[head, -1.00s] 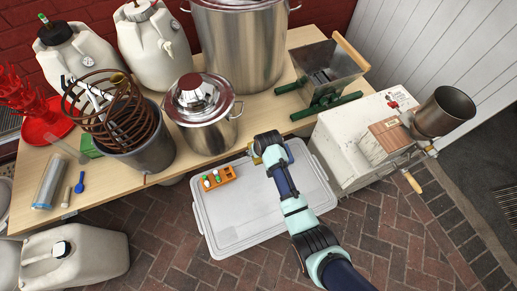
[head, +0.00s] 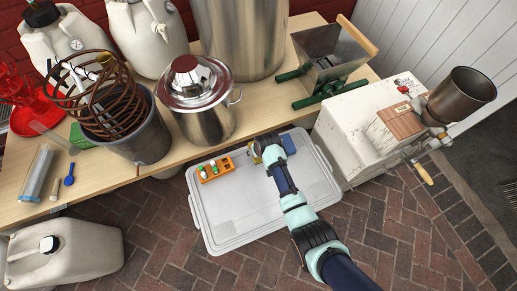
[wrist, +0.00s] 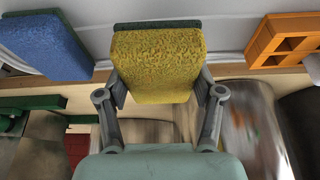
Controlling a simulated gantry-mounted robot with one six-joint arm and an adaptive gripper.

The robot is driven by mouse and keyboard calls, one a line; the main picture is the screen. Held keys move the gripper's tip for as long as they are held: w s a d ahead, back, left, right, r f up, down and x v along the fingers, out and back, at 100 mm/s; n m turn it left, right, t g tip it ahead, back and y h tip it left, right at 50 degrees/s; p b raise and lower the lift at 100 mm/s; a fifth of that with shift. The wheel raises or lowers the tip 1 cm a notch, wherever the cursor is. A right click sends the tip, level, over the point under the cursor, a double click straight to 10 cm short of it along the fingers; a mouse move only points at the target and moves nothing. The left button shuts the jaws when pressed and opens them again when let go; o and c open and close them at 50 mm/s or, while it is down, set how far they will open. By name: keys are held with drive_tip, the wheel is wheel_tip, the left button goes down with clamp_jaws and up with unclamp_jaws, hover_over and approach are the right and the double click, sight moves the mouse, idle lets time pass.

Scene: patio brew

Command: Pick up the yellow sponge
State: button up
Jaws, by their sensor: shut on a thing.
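The yellow sponge (wrist: 156,65), with a dark green layer along its top edge in the picture, sits between the two fingers of my gripper (wrist: 160,92) in the wrist view. The fingers are shut on its sides. In the head view my gripper (head: 267,148) is over the far side of the grey lid (head: 240,215), beside the table edge. My arm hides most of the sponge there. I cannot tell how far the sponge is above the lid.
A blue sponge (wrist: 45,38) is close by in the wrist view. An orange rack (head: 215,170) with small bottles stands on the lid left of my gripper. A lidded pot (head: 197,95) stands on the wooden table behind; a white box (head: 350,125) stands to the right.

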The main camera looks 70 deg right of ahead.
drive_tip(key=shift+f+b, duration=0.45)
drive_tip(key=shift+f, duration=1.55)
drive_tip(key=o, duration=0.8)
drive_tip(key=shift+r, duration=0.1)
drive_tip(key=shift+r+p, duration=0.45)
drive_tip(key=shift+p, duration=0.2)
drive_tip(key=shift+c, duration=0.2)
drive_tip(key=c, duration=1)
wheel_tip(320, 180, up, 8)
drive_tip(key=p, duration=0.8)
drive_tip(key=shift+c, duration=0.2)
